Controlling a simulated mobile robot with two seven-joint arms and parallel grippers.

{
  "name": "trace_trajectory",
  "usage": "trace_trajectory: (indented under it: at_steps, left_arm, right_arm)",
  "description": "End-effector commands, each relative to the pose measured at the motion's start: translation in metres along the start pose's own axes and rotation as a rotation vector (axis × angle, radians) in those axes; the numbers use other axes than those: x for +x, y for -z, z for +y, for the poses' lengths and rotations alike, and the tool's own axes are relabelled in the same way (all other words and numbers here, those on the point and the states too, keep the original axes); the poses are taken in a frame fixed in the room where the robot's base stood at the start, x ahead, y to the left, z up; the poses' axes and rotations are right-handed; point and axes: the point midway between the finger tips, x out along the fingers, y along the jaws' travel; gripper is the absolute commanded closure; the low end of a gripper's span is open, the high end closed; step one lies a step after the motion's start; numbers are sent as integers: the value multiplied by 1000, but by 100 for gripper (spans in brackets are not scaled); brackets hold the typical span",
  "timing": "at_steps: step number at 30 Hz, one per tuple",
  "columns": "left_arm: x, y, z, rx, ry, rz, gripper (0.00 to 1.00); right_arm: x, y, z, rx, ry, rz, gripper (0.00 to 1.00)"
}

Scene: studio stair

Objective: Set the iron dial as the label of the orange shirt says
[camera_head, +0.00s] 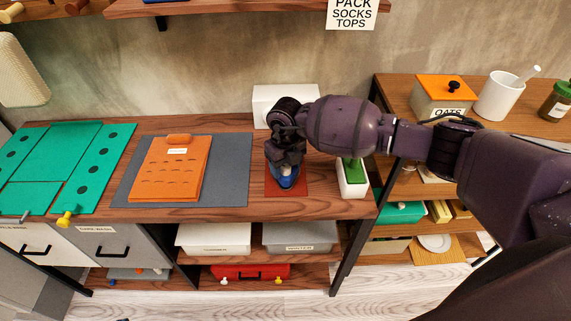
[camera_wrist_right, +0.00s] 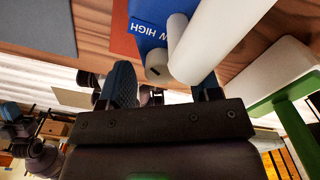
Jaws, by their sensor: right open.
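The orange shirt (camera_head: 170,180) lies folded on a grey mat (camera_head: 228,175), with a small white label (camera_head: 177,151) too small to read. The blue iron (camera_head: 287,182) stands on a red mat (camera_head: 301,188), mostly hidden under my right gripper (camera_head: 286,160). In the right wrist view the iron's blue side (camera_wrist_right: 150,38) carries a label ending in "W HIGH", with a white rounded part (camera_wrist_right: 190,42) beside it. My right gripper (camera_wrist_right: 166,80) is open, its fingers on either side of the white part; I cannot tell whether they touch. The dial's setting is not readable.
A shelf with an oats box (camera_head: 446,95) is at the right.

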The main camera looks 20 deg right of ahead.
Motion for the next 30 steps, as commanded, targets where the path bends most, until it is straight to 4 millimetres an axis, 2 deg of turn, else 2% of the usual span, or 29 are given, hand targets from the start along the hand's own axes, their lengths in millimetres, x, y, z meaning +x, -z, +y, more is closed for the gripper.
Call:
trace_trajectory:
  at_steps: [4, 8, 21, 30]
  left_arm:
    - [0, 1, 0, 0, 0, 1, 100]
    - [0, 1, 0, 0, 0, 1, 100]
    - [-3, -3, 0, -1, 1, -6, 100]
    - [-3, -4, 0, -1, 2, -7, 100]
  right_arm:
    - [-3, 0, 0, 0, 0, 0, 43]
    - [-17, 0, 0, -1, 0, -1, 43]
    - [-91, -1, 0, -1, 0, -3, 43]
    - [-108, 0, 0, 0, 0, 0, 43]
